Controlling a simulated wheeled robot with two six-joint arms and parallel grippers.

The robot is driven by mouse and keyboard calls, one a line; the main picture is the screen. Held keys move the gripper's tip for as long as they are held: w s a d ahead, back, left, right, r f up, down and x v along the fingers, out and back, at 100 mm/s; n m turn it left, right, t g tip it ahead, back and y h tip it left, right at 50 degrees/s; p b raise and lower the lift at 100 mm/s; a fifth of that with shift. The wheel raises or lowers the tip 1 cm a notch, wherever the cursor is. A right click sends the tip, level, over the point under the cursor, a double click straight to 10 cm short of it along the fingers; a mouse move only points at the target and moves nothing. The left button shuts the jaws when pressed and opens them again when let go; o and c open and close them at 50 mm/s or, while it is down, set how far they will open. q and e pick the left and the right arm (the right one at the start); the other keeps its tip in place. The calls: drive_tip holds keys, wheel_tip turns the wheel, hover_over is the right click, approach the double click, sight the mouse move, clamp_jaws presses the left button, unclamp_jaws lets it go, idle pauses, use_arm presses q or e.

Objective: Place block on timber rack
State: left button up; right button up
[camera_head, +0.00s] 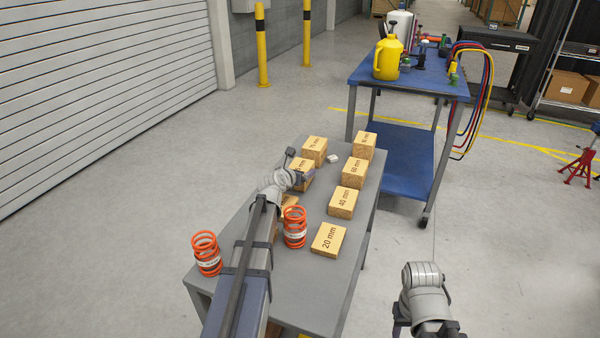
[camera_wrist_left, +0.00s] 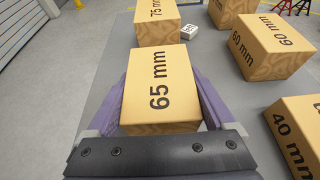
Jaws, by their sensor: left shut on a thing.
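My left gripper (camera_head: 297,181) reaches over the grey table and is shut on the wooden block marked 65 mm (camera_wrist_left: 160,85). In the left wrist view, the purple fingers (camera_wrist_left: 160,108) press on its two sides. In the head view, this block (camera_head: 302,175) is partly hidden behind my wrist. I cannot tell whether it touches the tabletop. Other blocks on the table are marked 75 mm (camera_head: 314,150), 60 mm (camera_head: 354,172), 40 mm (camera_head: 342,203) and 20 mm (camera_head: 328,240). No timber rack can be made out clearly. My right gripper's fingers are out of view.
Two orange springs (camera_head: 206,254) (camera_head: 295,227) stand on the grey table (camera_head: 318,290) on either side of my left forearm. A small white item (camera_head: 332,158) lies near the 75 mm block. A blue cart (camera_head: 425,85) with a yellow can (camera_head: 387,60) stands behind.

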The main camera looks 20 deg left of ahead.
use_arm(q)
drive_tip(key=o, duration=1.3)
drive_tip(key=shift+f, duration=0.1)
drive_tip(key=shift+o, duration=0.2)
drive_tip(key=shift+s+r, duration=0.15)
drive_tip(key=shift+r, duration=0.1)
drive_tip(key=p+v, duration=0.4)
drive_tip(key=v, duration=0.7)
drive_tip(key=shift+s+p, duration=0.35)
drive_tip(key=shift+p, duration=0.05)
